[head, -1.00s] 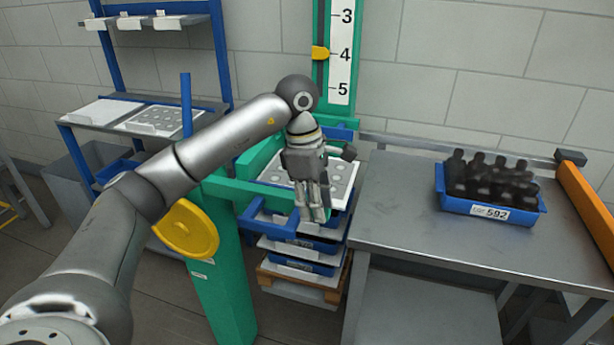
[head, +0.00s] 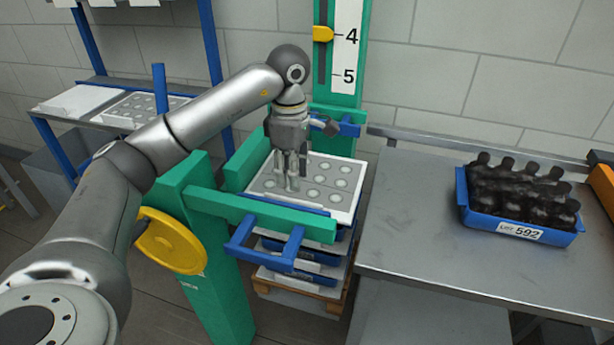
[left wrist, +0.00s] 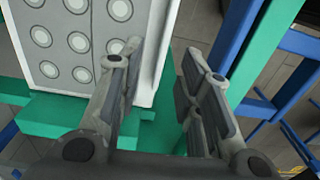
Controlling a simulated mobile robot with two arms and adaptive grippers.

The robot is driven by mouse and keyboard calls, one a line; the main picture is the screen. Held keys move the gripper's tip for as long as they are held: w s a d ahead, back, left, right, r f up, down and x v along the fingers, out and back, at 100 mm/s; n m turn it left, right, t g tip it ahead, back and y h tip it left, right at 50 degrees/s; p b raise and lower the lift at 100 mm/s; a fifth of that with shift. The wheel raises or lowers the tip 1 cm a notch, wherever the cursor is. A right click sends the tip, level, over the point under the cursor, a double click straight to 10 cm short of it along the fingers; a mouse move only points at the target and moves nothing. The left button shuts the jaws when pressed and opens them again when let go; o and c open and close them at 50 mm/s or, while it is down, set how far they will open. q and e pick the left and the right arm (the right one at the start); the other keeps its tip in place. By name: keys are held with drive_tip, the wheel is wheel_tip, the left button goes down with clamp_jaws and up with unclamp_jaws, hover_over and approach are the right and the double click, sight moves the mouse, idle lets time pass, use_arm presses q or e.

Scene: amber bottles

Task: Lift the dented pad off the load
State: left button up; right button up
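The dented pad (head: 325,183) is a white sheet with rows of round dents. It lies on top of a stack of blue trays (head: 310,252) inside a green frame. My left gripper (head: 292,183) points down at the pad's left part in the head view and hides some dents. In the left wrist view the gripper (left wrist: 163,55) has its fingers apart with nothing between them. The pad (left wrist: 70,50) shows at upper left there, its edge beside and partly behind one finger. Whether that finger touches it I cannot tell. My right gripper is not in view.
Green bars (head: 262,213) and blue handles (head: 265,250) surround the stack. A steel table (head: 420,215) on the right bears a blue crate (head: 475,222) of dark bottles. A blue rack at left holds another dented sheet (head: 140,108). A scale post (head: 345,50) stands behind.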

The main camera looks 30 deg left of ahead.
sight(293, 199)
use_arm(q)
drive_tip(key=shift+s+d+f, duration=0.15)
drive_tip(key=shift+s+f, duration=0.05)
drive_tip(key=shift+f, duration=0.45)
drive_tip(key=shift+s+d+f, duration=0.1)
drive_tip(key=shift+s+f, duration=0.05)
drive_tip(key=shift+f, duration=0.45)
drive_tip(key=shift+w+f, duration=0.1)
drive_tip(key=shift+f, duration=0.25)
wheel_tip(293, 199, down, 4)
drive_tip(key=shift+a+r+p, duration=0.1)
drive_tip(key=shift+r+p, duration=0.1)
drive_tip(key=shift+p, duration=0.55)
drive_tip(key=shift+f, duration=0.5)
drive_tip(key=shift+c, duration=1)
drive_tip(key=c, duration=0.5)
clamp_jaws()
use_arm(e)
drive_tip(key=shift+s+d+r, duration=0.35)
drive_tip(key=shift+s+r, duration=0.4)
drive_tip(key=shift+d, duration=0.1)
